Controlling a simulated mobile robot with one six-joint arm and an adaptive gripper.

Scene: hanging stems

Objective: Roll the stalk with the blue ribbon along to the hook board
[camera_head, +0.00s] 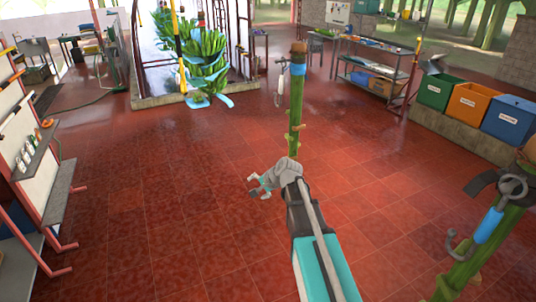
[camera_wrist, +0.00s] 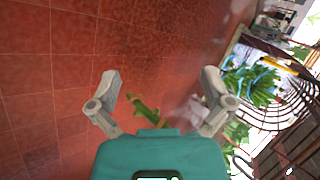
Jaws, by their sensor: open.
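A green stalk (camera_head: 296,112) with a brown top and a blue band hangs upright in the middle of the head view. A second green stalk (camera_head: 478,255), nearer at the right edge, is tilted and also has a blue band (camera_head: 489,226), with grey metal hooks beside it. I cannot tell which is the task's stalk. My gripper (camera_head: 259,185) is open and empty, just left of and below the middle stalk's lower end in the picture. In the wrist view, its fingers (camera_wrist: 161,82) are spread, with a small green piece (camera_wrist: 146,110) between them. I cannot make out the hook board for certain.
A pale upright board with shelves (camera_head: 38,160) stands at the left edge. Large green bunches (camera_head: 204,55) hang at the back. Green, orange and blue bins (camera_head: 468,105) stand at the right, near a metal shelf rack (camera_head: 375,72). The red tiled floor (camera_head: 150,190) is largely clear.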

